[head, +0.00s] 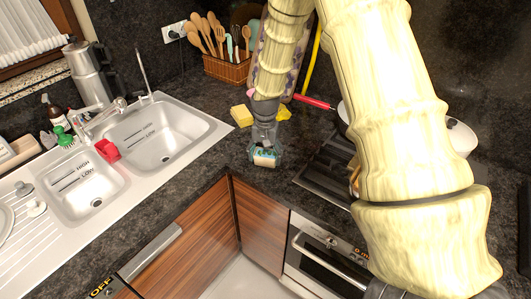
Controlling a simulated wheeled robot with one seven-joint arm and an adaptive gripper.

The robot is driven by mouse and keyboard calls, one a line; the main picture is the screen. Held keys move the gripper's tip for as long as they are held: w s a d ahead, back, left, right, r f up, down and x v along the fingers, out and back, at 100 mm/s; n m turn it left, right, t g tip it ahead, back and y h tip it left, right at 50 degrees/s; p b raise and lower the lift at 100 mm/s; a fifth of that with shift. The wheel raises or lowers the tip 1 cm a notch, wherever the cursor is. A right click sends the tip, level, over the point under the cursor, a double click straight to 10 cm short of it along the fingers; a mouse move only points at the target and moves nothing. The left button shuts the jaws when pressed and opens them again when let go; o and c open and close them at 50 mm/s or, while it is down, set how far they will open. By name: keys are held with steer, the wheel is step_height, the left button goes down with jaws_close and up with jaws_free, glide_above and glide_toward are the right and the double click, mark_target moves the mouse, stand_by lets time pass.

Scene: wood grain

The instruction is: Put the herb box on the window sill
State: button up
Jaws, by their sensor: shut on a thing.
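The herb box (264,157) is a small box with a pale, blue and green label. My gripper (264,150) points down in the head view and is shut on it, over the dark countertop near the inner corner. I cannot tell whether the box touches the counter. The window sill (33,78) is a speckled ledge at the upper left, under a white curtain and a wooden frame. The part of it that shows is clear. My arm hides part of the counter behind.
A double sink (160,133) with a faucet (97,115) lies between the box and the sill. A utensil basket (228,70), a yellow sponge (241,116) and a stove (325,170) are around the gripper.

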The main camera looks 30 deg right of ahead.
stand_by(0.3)
steer(key=o, duration=1.2)
steer(key=shift+f, duration=0.1)
steer(key=shift+c, duration=0.2)
